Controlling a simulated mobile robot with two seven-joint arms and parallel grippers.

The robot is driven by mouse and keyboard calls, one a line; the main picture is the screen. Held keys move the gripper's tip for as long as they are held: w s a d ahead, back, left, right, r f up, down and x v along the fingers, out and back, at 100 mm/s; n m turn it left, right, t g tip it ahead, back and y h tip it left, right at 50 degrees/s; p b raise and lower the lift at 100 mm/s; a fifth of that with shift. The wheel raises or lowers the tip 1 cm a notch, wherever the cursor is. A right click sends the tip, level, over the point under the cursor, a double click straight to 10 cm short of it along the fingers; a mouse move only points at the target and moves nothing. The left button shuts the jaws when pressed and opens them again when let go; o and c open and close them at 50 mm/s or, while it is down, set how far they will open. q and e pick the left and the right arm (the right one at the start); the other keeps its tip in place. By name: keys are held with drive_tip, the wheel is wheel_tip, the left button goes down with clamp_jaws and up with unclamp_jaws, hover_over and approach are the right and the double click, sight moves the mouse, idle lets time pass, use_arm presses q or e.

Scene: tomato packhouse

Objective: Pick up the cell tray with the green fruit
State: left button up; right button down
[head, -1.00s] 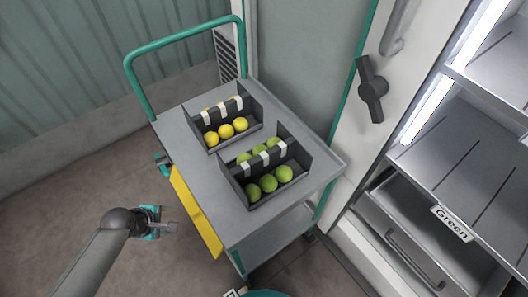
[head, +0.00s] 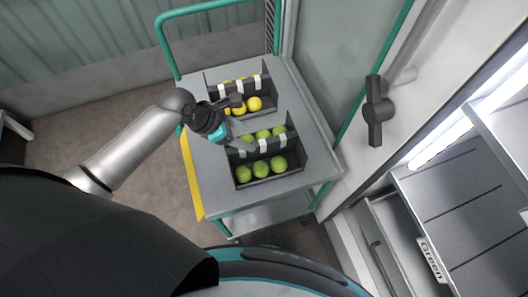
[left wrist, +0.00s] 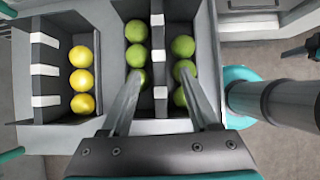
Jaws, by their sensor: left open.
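The cell tray with the green fruit (head: 297,153) is a dark grey open box on the trolley top. Round green fruits lie in two rows, either side of a raised middle divider with white bands. My left gripper (head: 241,123) is open and empty, above the left part of this tray. In the left wrist view its fingers (left wrist: 160,76) point along the tray, one on each side of the banded divider (left wrist: 159,56), and partly cover the nearest green fruits. I cannot tell the exact height left between the fingertips and the divider. My right gripper is not in view.
A similar tray with yellow fruit (head: 268,91) stands just behind, and left of the green tray in the left wrist view (left wrist: 38,72). The grey trolley (head: 218,190) has a green push handle (head: 205,8).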

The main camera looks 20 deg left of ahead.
sight(260, 143)
use_arm(q)
drive_tip(key=x, duration=0.3)
drive_tip(key=shift+b, duration=0.35)
drive_tip(key=shift+w+d+f, duration=0.2)
drive_tip(key=shift+d+f, duration=0.1)
drive_tip(key=shift+f, duration=0.15)
drive_tip(key=b+x, duration=0.2)
drive_tip(key=x, duration=0.3)
drive_tip(key=shift+r, duration=0.1)
drive_tip(key=shift+c, duration=0.2)
clamp_jaws()
drive_tip(key=shift+w, duration=0.1)
